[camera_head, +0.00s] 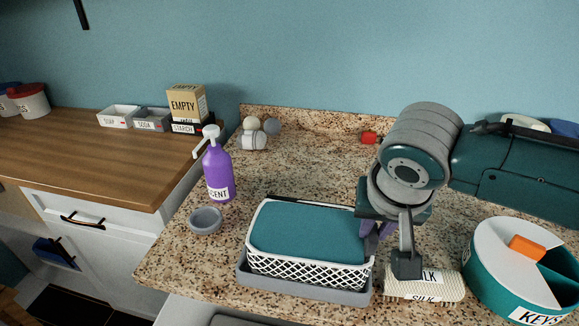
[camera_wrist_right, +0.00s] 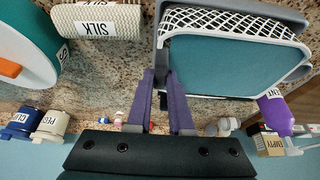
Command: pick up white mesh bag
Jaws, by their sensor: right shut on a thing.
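An off-white ribbed roll labelled SILK (camera_head: 447,289) lies on the speckled counter at front right; it also shows in the right wrist view (camera_wrist_right: 120,20). A basket with white lattice sides (camera_head: 300,270) and a flat teal top stands in a grey tray (camera_head: 300,290) to its left. My right gripper (camera_head: 373,231) has its purple fingers at the basket's right end. In the right wrist view the fingertips (camera_wrist_right: 159,74) close around the grey edge there, apart from the SILK roll. Exactly which edge is gripped is partly hidden. My left gripper is not in view.
A round teal and white KEYS container (camera_head: 510,265) stands at right, close to the roll. Labelled boxes (camera_head: 186,104) stand on the wooden counter. The granite behind the basket is mostly clear.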

